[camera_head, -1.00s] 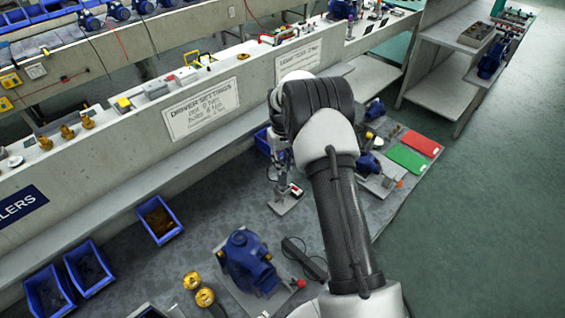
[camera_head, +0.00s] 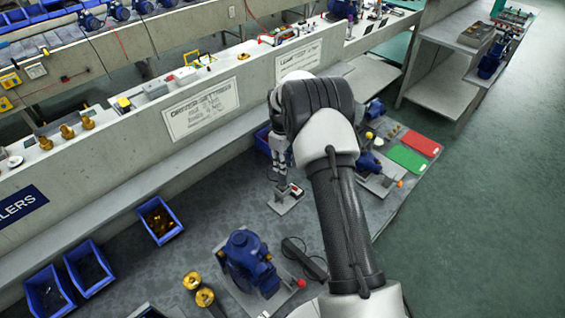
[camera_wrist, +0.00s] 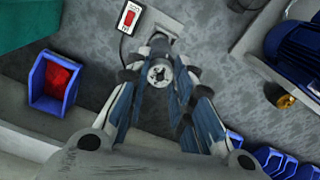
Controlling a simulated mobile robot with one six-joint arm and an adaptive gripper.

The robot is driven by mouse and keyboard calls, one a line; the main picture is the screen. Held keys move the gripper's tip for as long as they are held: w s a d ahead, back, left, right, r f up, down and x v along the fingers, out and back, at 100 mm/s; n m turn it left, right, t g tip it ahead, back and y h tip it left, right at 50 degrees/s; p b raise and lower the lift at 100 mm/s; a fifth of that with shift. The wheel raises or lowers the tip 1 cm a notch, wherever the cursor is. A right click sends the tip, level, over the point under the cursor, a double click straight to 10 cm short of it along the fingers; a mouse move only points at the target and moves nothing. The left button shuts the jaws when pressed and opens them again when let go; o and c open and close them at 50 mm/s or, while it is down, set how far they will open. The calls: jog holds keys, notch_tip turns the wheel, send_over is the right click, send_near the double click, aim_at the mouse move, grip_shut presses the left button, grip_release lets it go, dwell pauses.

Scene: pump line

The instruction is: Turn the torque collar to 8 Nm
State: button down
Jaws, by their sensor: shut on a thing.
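My gripper (camera_wrist: 160,78) points down over a small grey stand plate (camera_head: 287,201) on the bench. In the wrist view its fingers close from both sides on an upright driver, whose round grey end (camera_wrist: 160,72) shows between the fingertips. The torque collar is hidden by the fingers, and I cannot read its scale or setting. In the head view my gripper (camera_head: 281,160) is partly covered by my arm. A red switch in a white box (camera_wrist: 130,17) sits beside the driver, with a cable leading from it.
A blue bin with red contents (camera_wrist: 53,80) stands left of the driver in the wrist view. A blue pump (camera_head: 250,262) stands nearer on the bench. Green (camera_head: 408,159) and red (camera_head: 421,143) mats lie to the right. A driver settings placard (camera_head: 200,109) hangs on the ledge.

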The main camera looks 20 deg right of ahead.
dwell(0.3)
jog(key=c, duration=1.4)
grip_release()
jog(key=shift+o, duration=0.2)
notch_tip(320, 180, up, 12)
